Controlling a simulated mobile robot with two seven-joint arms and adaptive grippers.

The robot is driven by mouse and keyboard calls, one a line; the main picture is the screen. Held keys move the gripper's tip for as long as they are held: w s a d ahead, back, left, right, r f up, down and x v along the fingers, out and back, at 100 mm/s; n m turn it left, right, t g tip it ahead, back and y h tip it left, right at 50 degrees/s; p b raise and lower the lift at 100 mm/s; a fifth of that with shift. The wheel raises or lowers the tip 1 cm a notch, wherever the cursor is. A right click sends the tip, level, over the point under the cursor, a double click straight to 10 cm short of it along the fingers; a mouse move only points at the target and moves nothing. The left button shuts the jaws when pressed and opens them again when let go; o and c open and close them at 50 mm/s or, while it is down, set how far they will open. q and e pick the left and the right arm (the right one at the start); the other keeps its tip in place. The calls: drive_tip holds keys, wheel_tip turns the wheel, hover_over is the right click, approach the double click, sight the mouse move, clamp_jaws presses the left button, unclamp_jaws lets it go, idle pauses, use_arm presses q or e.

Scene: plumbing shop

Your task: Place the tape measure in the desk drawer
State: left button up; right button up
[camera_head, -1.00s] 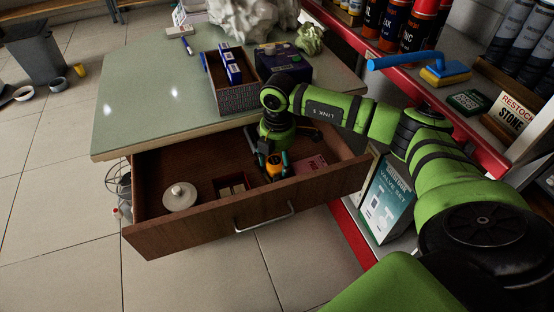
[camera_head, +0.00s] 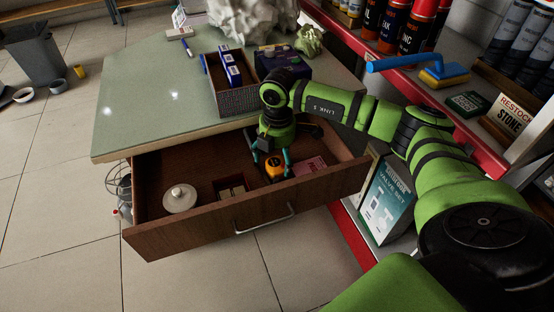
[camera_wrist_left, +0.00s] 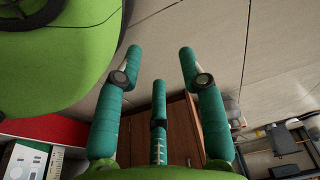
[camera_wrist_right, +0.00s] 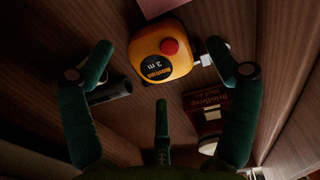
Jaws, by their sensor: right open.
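The orange-yellow tape measure (camera_head: 275,173), with a red button, lies on the floor of the open wooden desk drawer (camera_head: 180,235). It also shows large in the right wrist view (camera_wrist_right: 160,62), with its silver tab pointing right. My right gripper (camera_head: 271,158) is inside the drawer, just above the tape measure. Its teal fingers are spread on either side of the tape measure; whether one touches the tab I cannot tell. My left gripper (camera_wrist_left: 160,62) shows only in its own wrist view, with its fingers apart and nothing between them, outside the drawer.
The drawer also holds a round white lidded object (camera_head: 180,198), a small box (camera_head: 232,188) and a pink pad (camera_head: 310,166). A dark object (camera_wrist_right: 108,92) lies beside the tape measure. The desktop (camera_head: 150,95) overhangs the drawer's back. Red-edged shelving (camera_head: 470,140) stands right.

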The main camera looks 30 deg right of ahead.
sight(277, 164)
use_arm(q)
drive_tip(key=shift+w+f+t+p, duration=0.4)
drive_tip(key=shift+w+f+p, duration=0.1)
drive_tip(key=shift+f+p, duration=0.05)
use_arm(e)
wheel_tip(277, 164, up, 10)
drive_tip(key=shift+s+r, duration=0.15)
drive_tip(key=shift+r, duration=0.1)
use_arm(q)
drive_tip(key=shift+a, duration=0.1)
idle(0.6)
